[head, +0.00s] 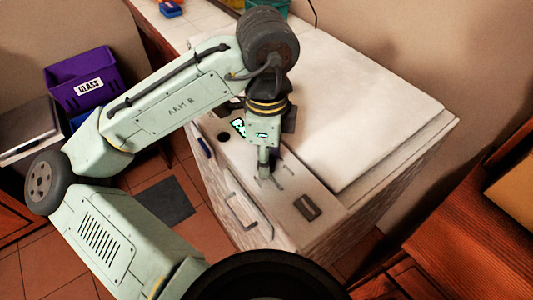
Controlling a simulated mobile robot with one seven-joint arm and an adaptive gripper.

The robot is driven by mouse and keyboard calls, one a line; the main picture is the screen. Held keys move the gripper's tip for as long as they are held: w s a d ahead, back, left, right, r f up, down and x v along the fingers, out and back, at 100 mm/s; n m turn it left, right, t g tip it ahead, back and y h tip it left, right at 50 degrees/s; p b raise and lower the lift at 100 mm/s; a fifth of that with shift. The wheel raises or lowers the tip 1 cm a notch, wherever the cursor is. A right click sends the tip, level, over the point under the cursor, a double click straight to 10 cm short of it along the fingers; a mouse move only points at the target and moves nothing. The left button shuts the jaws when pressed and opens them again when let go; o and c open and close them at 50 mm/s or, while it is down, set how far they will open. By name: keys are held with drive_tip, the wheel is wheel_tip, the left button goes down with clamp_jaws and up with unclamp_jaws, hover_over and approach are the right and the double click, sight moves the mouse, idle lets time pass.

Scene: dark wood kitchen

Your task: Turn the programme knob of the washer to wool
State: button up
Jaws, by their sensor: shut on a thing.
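The washer (378,105) is a white, top-lidded machine in the middle of the head view. Its control panel (335,205) runs along the edge nearest me. My gripper (265,168) points down at this panel from above. Its jaws are shut at the spot where the programme knob sits, among short printed marks. The fingers hide most of the knob, so its pointer and the wool mark cannot be read.
A dark round part (223,137) and a dark rectangle (307,207) are on the panel. A handle-like frame (241,214) is on the front. A purple GLASS bin (85,73) stands left. Wooden furniture (470,215) is close at right. The washer lid is clear.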

drive_tip(key=o, duration=1.1)
drive_tip(key=shift+o, duration=0.2)
wheel_tip(320, 180, up, 12)
